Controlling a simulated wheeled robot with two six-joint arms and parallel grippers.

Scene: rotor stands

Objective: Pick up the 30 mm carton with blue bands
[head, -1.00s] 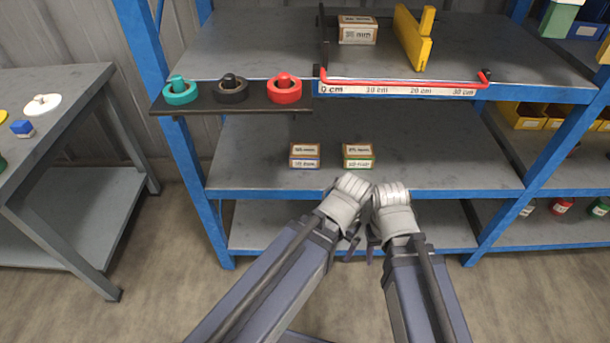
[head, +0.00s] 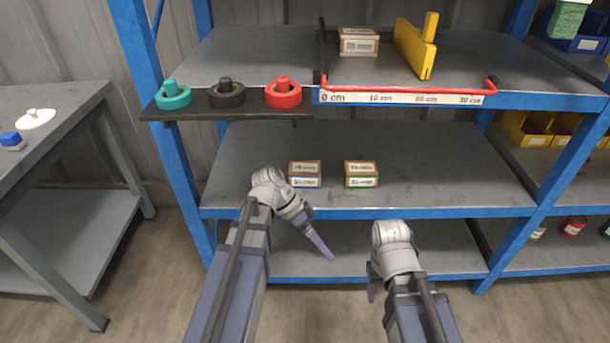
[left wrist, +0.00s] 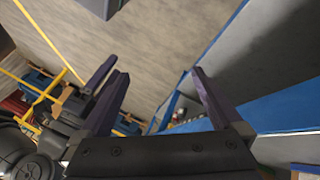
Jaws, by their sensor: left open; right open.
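The carton with blue bands (head: 305,174) stands on the middle shelf, left of a similar carton with green bands (head: 361,174). Its label is too small to read surely. My left gripper (head: 320,246) is in front of the shelf, lower than the carton and apart from it. In the left wrist view its two fingers (left wrist: 157,78) are spread with nothing between them. My right gripper (head: 372,285) is lower and further right, in front of the shelf unit, open and touching no carton; it is mostly hidden by its own wrist.
The blue-framed shelf's middle board (head: 440,165) is mostly clear. Above, a black rack (head: 195,108) holds teal, black and red rings, beside a red-edged ruler (head: 400,98). Another carton (head: 358,41) and a yellow bracket (head: 415,47) stand on the top shelf. A grey table (head: 65,115) is at left.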

